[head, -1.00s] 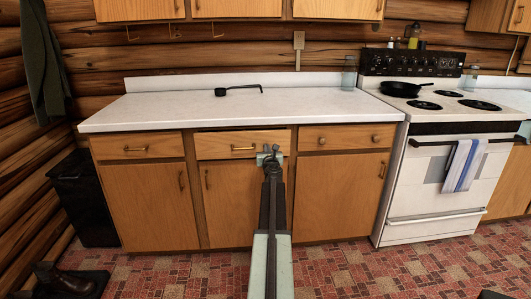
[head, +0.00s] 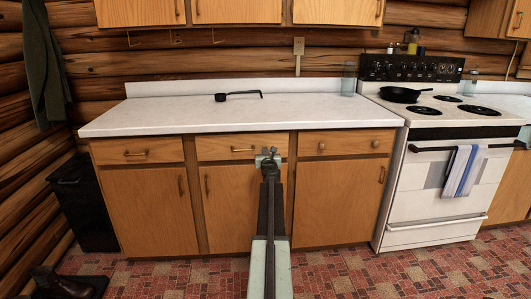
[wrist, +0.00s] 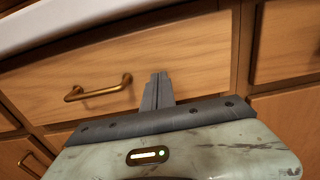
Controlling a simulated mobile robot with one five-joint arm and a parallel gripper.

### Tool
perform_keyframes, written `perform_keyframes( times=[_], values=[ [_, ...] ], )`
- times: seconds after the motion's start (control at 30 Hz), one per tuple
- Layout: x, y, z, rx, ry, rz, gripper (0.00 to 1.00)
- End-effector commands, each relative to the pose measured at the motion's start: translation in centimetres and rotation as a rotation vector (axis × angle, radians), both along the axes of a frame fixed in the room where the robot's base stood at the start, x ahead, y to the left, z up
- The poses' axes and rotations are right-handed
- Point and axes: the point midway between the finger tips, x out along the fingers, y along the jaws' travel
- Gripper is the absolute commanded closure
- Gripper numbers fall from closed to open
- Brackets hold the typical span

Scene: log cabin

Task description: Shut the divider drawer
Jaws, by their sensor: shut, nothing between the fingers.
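The middle drawer (head: 218,144) of the counter front, which I take to be the divider drawer, looks flush or nearly flush with the drawers on either side. It has a brass bar handle (head: 242,149), also in the wrist view (wrist: 98,89). My gripper (head: 268,154) is at the right part of the drawer front, right of the handle. In the wrist view my gripper (wrist: 160,76) is shut and empty, its tips at or very close to the wood (wrist: 205,65). I cannot tell whether they touch. The drawer's inside is hidden.
The white counter (head: 180,112) overhangs the drawers and holds a black ladle-like tool (head: 238,95) and a glass jar (head: 348,79). A left drawer (head: 112,151) and right drawer (head: 345,143) flank the middle one. A white stove (head: 432,203) stands right, a black bin (head: 84,205) left.

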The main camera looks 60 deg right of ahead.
Motion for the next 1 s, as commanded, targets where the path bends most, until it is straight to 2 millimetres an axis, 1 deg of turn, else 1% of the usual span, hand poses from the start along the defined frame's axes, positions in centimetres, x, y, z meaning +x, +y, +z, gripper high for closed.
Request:
perform_keyframes(
  times=[0.03, 0.07, 0.1, 0.2, 0.3, 0.4, 0.5, 0.6, 0.93, 0.97, 1.0],
  values=[
    [-0.8, 1.6, 0.0, 0.0, 0.0, 0.001, 1.0],
    [-1.2, 2.4, 0.0, -0.001, -0.001, 0.002, 1.0],
    [-1.9, 3.4, 0.0, -0.001, -0.001, 0.001, 1.0],
    [-3.8, 5.6, -0.1, -0.001, 0.0, -0.001, 1.0],
    [-5.3, 7.5, -0.1, -0.001, 0.001, -0.002, 1.0],
    [-6.3, 8.9, -0.1, -0.001, 0.001, -0.002, 1.0],
    [-6.9, 9.8, -0.1, -0.001, 0.001, -0.001, 1.0],
    [-7.2, 10.2, -0.1, -0.001, 0.001, 0.0, 1.0],
    [-7.1, 10.2, -0.1, -0.001, 0.001, 0.001, 1.0],
    [-6.7, 10.4, -0.1, -0.001, 0.001, 0.006, 1.0],
    [-5.7, 11.0, -0.1, -0.001, 0.001, 0.019, 1.0]
  ],
)
